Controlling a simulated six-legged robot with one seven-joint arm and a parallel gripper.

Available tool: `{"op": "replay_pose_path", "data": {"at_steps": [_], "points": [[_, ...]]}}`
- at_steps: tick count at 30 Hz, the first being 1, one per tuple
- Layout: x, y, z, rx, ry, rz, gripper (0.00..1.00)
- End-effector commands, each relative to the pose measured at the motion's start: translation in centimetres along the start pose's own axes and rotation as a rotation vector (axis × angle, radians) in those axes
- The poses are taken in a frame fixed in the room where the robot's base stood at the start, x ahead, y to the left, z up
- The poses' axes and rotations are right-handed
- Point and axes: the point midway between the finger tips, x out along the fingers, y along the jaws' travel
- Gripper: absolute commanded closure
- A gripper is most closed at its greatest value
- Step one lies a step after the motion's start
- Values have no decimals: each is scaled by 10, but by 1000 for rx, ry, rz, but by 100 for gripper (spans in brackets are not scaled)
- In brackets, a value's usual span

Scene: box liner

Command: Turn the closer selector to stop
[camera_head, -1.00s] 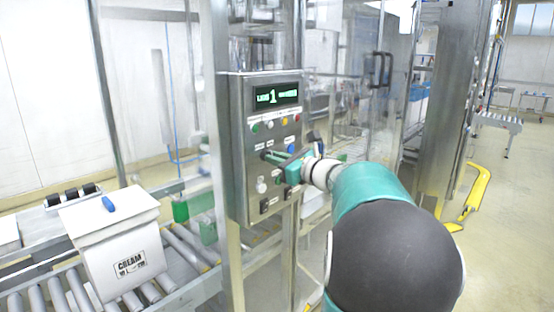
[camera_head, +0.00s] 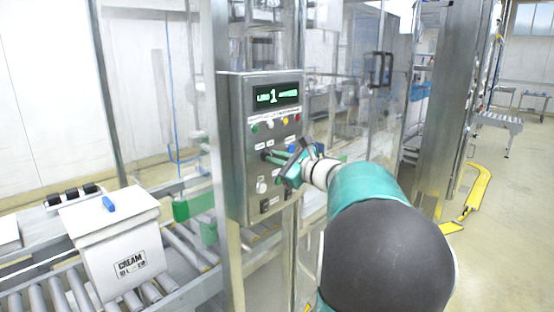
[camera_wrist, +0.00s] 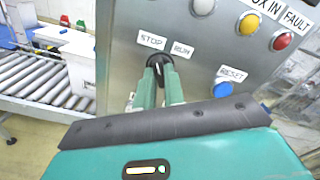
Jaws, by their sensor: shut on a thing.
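The closer selector (camera_wrist: 160,60) is a black knob on the grey control panel, below the STOP label (camera_wrist: 152,40) and the RUN label (camera_wrist: 182,50). My gripper (camera_wrist: 160,76) has its two green fingers shut on this knob, which they partly hide; which label it points at I cannot tell. The panel display (camera_head: 277,96) shows a 1.
A blue RESET button (camera_wrist: 222,88) lies close to the right of my fingers. White, yellow and red lamps sit above. A white CREAM box (camera_head: 115,240) with a blue object on top stands on the roller conveyor (camera_head: 190,255) at left.

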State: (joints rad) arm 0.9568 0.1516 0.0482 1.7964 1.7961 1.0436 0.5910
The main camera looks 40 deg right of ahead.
Motion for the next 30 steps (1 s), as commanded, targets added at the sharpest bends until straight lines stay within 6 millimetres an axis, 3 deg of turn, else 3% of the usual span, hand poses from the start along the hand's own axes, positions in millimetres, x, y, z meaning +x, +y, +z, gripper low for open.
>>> {"op": "replay_pose_path", "data": {"at_steps": [3, 4, 6, 7, 19, 23, 30], "points": [[0, 0, 0, -1, 1, 0, 100], [0, 0, 0, -1, 1, 0, 83], [0, 0, 0, -1, 1, 0, 70], [0, 0, 0, -1, 1, 0, 67], [-9, 0, 0, 0, 2, -1, 67], [-30, -1, 0, 0, 2, -3, 67], [-83, 0, 0, 1, 2, -3, 67]]}}
